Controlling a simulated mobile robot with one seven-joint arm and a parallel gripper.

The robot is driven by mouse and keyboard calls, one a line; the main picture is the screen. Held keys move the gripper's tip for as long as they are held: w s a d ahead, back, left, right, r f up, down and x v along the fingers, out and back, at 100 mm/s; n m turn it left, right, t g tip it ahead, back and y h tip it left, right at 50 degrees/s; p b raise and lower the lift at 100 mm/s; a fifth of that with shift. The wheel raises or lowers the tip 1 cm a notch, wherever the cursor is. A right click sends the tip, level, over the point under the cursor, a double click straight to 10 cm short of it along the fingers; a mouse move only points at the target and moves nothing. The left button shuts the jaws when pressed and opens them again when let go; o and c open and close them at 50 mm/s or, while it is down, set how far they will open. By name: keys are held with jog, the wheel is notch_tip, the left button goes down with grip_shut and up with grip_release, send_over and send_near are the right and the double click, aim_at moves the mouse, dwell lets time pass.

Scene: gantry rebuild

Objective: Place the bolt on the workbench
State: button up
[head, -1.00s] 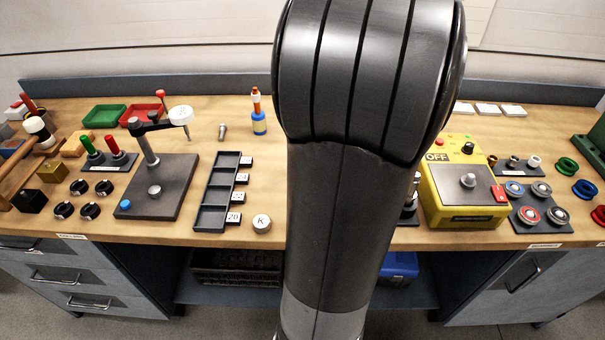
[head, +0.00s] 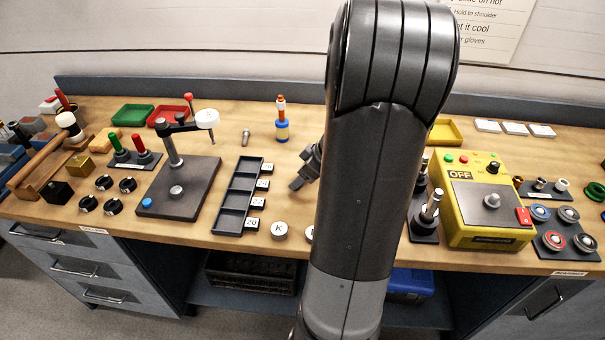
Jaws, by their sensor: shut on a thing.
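My gripper (head: 299,181) shows in part at the left edge of my arm, over the middle of the workbench (head: 315,112). It points down and to the left. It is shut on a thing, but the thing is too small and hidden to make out. A silver, bolt-like piece (head: 245,137) is on the bench top, left of the gripper and apart from it. I cannot tell whether this is the task's bolt or another piece.
Near the gripper are a dark slotted tray (head: 228,222) with number tags, a white K knob (head: 279,230) and a blue-and-orange bottle (head: 282,128). A yellow OFF box (head: 460,235) stands at right. My arm hides the bench's middle; bare wood shows around the bolt-like piece.

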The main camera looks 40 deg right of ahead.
jog(key=o, duration=1)
jog(key=v, duration=1.2)
